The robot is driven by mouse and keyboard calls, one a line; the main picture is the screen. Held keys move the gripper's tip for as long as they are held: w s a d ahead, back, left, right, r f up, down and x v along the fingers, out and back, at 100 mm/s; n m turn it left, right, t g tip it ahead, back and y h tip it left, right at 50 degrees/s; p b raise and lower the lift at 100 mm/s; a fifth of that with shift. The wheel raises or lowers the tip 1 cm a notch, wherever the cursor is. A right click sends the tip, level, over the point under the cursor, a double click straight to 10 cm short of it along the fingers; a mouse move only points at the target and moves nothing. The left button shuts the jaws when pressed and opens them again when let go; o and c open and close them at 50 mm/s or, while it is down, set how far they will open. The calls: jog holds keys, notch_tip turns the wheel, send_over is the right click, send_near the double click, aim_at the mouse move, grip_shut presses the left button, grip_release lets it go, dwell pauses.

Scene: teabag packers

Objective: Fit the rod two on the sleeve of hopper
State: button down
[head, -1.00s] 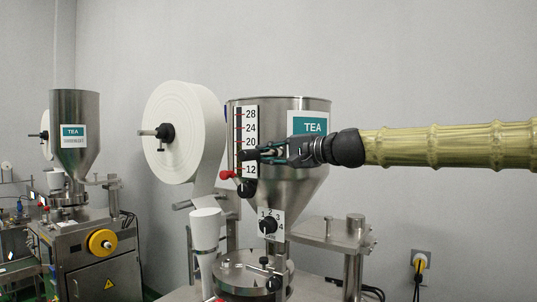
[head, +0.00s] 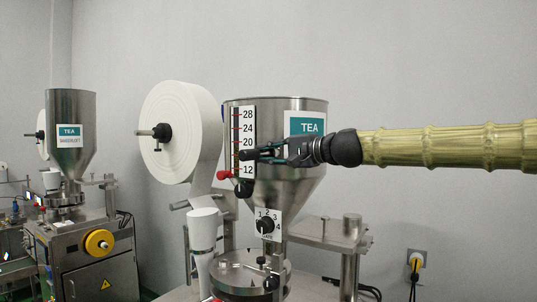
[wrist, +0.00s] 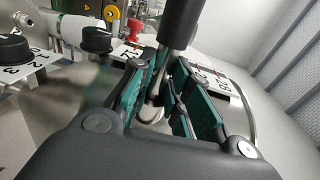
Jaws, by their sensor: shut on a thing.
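The steel hopper (head: 290,180) stands in the middle of the head view, with a TEA label and a numbered scale (head: 249,115). My gripper (head: 250,154) reaches in from the right, in front of the scale between 12 and 20. In the wrist view its teal-padded fingers (wrist: 165,95) are shut around a metal stem, with a black cylinder (wrist: 180,22) sticking out past the fingertips. I take this as rod two. I cannot tell which part is the sleeve.
A white paper roll (head: 178,130) stands close left of the hopper. A numbered dial (head: 266,225) is below it. A steel plate on a post (head: 350,255) is at the right. A second machine (head: 85,250) stands at the far left. Above the hopper is free.

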aim_at(260, 154)
jog(key=shift+s+a, duration=0.1)
jog(key=shift+s+a+b, duration=0.4)
jog(key=shift+s+a, duration=0.05)
jog(key=shift+s, duration=0.2)
jog(key=shift+s, duration=0.1)
jog(key=shift+s+a+b, duration=0.3)
jog(key=shift+s+a, duration=0.25)
jog(key=shift+s, duration=0.1)
jog(key=shift+p, duration=0.35)
dwell(0.6)
jog(key=shift+w+d+r+p, duration=0.1)
jog(key=shift+w+d+p, duration=0.05)
jog(key=shift+w+d, duration=0.55)
jog(key=shift+w+d+p, duration=0.15)
jog(key=shift+w+d, duration=0.35)
jog(key=shift+w, duration=0.4)
dwell(1.8)
jog(key=c, duration=1.3)
grip_release()
jog(key=shift+o, duration=0.2)
